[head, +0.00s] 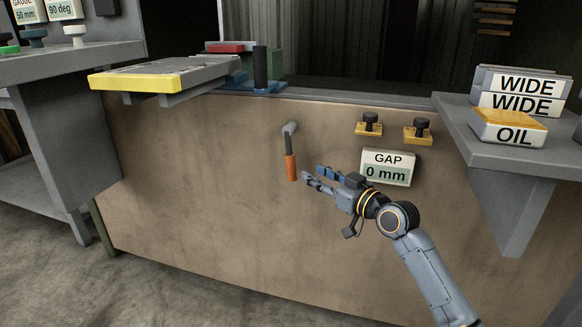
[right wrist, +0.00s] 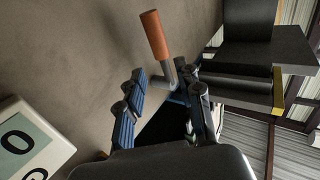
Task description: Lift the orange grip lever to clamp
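The lever has an orange grip (head: 291,167) on a grey rod and hangs down from a pivot (head: 290,128) on the front of the brown panel. My right gripper (head: 316,176) is just right of the orange grip, its fingers pointing left towards it. In the right wrist view the two fingers of my right gripper (right wrist: 166,88) are spread, with nothing held between them. The orange grip (right wrist: 154,34) shows there beyond the fingertips, apart from them. My left gripper is not in view.
A "GAP 0 mm" display (head: 387,168) and two yellow-based black knobs (head: 369,124) are on the panel right of the lever. A grey shelf (head: 500,150) with OIL and WIDE boxes juts out at right. A yellow-edged plate (head: 135,82) overhangs at upper left.

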